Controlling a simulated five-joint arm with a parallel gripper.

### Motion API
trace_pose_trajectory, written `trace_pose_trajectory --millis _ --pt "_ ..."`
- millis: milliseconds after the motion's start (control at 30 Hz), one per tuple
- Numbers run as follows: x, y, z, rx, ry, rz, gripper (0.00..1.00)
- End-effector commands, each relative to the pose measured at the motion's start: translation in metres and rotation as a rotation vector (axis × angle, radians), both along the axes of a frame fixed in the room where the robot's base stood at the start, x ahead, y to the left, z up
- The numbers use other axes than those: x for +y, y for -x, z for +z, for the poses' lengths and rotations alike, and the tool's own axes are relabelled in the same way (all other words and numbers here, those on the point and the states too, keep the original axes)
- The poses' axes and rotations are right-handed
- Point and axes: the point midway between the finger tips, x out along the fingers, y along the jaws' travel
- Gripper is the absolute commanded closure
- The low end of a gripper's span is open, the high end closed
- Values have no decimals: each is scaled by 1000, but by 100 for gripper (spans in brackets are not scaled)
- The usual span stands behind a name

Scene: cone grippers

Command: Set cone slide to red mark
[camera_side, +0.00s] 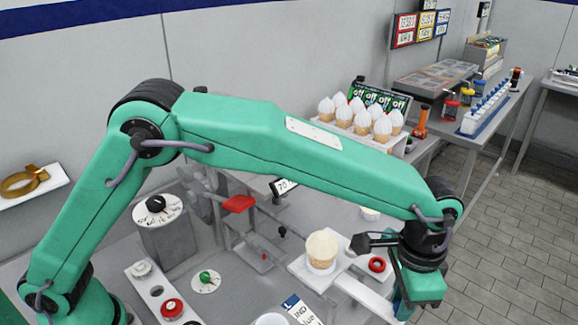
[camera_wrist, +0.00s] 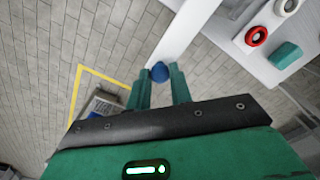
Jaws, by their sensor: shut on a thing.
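My gripper (camera_wrist: 159,80) is shut on a blue knob (camera_wrist: 159,71), with one green finger on each side of it. The knob sits by the end of a white bar (camera_wrist: 190,36), which looks like the cone slide. In the side view the white slide (camera_side: 362,297) runs toward the lower right, under my gripper (camera_side: 400,304). A cone with a cream-coloured top (camera_side: 322,246) stands upright on the white plate at its upper left. A red ring (camera_side: 377,265) lies right of the cone and also shows in the wrist view (camera_wrist: 257,37). I cannot make out a separate red mark.
A rack of several white-topped cones (camera_side: 362,117) stands behind my arm. A green dial (camera_side: 206,277) and a red button (camera_side: 172,308) are at the lower left. A teal block (camera_wrist: 286,54) lies near the ring. Open floor (camera_side: 500,235) is at the right.

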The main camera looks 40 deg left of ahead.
Motion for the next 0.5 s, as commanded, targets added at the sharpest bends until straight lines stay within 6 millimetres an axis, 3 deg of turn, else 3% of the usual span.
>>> trace_pose_trajectory --millis 267,500 --pt "15 -1 2 -1 1 1 100" --pt "52 -1 2 -1 1 4 100"
